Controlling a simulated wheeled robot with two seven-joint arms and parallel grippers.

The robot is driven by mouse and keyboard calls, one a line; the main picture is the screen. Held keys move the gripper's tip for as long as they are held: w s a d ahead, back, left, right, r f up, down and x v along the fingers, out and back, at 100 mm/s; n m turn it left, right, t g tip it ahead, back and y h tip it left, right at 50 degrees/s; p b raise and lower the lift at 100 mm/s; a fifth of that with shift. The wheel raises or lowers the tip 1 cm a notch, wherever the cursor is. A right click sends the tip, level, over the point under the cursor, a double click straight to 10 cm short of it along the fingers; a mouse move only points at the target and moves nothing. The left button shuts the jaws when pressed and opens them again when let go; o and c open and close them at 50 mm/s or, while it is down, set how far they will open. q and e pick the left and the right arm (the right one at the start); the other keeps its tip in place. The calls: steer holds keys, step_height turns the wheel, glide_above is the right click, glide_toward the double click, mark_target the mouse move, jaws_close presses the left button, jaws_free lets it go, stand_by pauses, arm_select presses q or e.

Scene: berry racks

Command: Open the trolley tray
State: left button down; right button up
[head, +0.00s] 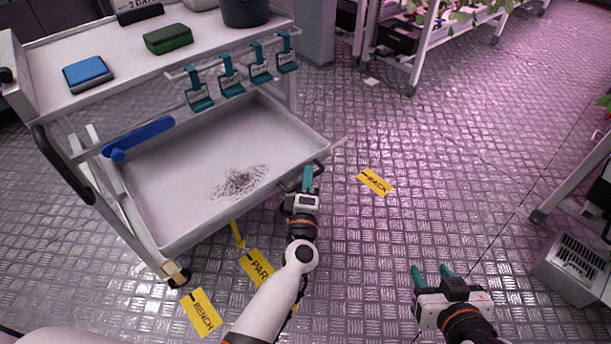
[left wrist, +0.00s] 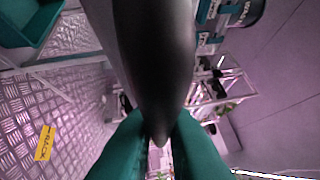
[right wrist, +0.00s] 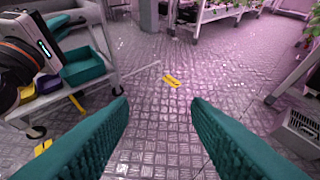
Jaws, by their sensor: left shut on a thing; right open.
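The trolley (head: 105,40) stands at the upper left in the head view. Its pale tray (head: 200,150) sits below the top shelf and extends out toward me, with a dark scribble-like patch on its floor. A dark handle (head: 321,168) runs along the tray's front edge. My left gripper (head: 307,180) is shut on this handle near its right part. In the left wrist view the dark handle (left wrist: 155,60) lies large between the teal fingers (left wrist: 160,140). My right gripper (head: 433,273) is open and empty over the floor at the lower right, apart from the trolley.
Teal tagged clips (head: 230,80) hang from the rail above. Yellow floor labels (head: 374,181) lie around the trolley. A grey vented box (head: 575,265) stands at the right. The floor between is clear.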

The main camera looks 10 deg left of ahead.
arm_select(q)
steer(key=c, duration=1.8)
jaws_free()
steer(key=shift+o, duration=0.2)
steer(key=shift+s, duration=0.2)
steer(key=s+d+f+p, duration=0.1)
steer(key=s, duration=1)
steer(key=shift+s+d+f+p, duration=0.15)
steer(key=shift+s+f+p, duration=0.05)
steer(key=shift+f+p, duration=0.1)
arm_select(e)
steer(key=s+d+f+g+h, duration=0.1)
steer(key=s+d+f+g, duration=0.1)
steer(key=s+f+g, duration=0.1)
steer(key=shift+s+f+g, duration=0.3)
steer(key=shift+s+g, duration=0.2)
steer(key=shift+s, duration=0.55)
